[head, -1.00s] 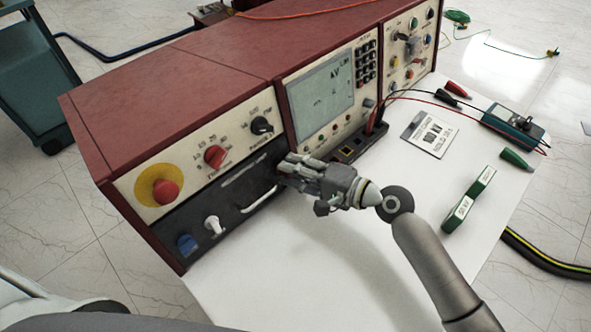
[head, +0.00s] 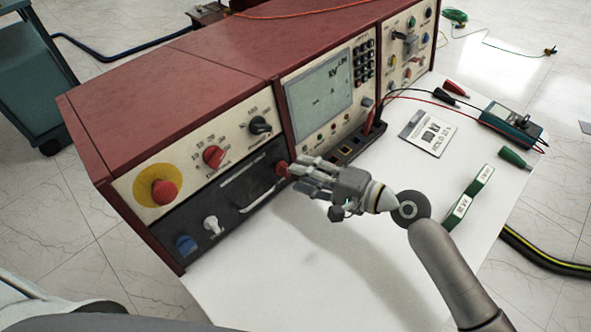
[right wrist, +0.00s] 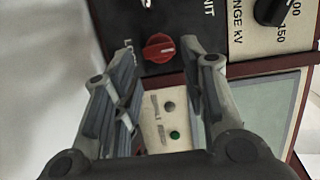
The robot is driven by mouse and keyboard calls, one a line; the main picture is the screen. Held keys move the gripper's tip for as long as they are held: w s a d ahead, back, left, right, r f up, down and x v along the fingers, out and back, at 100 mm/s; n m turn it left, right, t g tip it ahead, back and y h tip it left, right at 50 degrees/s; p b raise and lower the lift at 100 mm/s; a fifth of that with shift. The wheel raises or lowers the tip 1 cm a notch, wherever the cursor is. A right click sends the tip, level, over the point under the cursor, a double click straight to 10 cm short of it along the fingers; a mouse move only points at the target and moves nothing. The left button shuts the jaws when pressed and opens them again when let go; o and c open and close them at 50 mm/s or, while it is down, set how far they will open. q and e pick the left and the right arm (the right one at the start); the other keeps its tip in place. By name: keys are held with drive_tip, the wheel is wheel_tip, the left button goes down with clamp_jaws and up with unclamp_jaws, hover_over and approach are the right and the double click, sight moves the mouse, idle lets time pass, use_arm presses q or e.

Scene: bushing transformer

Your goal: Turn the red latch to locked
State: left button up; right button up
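The red latch (head: 282,168) is a small red knob at the right end of the black lower panel, partly beside my fingertips in the head view. In the right wrist view the red latch (right wrist: 158,48) shows clearly, its grip bar lying roughly across the picture, with partly hidden white lettering beside it. My right gripper (head: 301,172) is just in front of the latch, apart from it. In the right wrist view the right gripper (right wrist: 157,75) has its fingers spread with nothing between them, and the latch appears beyond their tips. My left gripper is not in view.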

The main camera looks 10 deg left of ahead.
drive_tip(key=v, duration=0.9)
drive_tip(key=shift+w, duration=0.1)
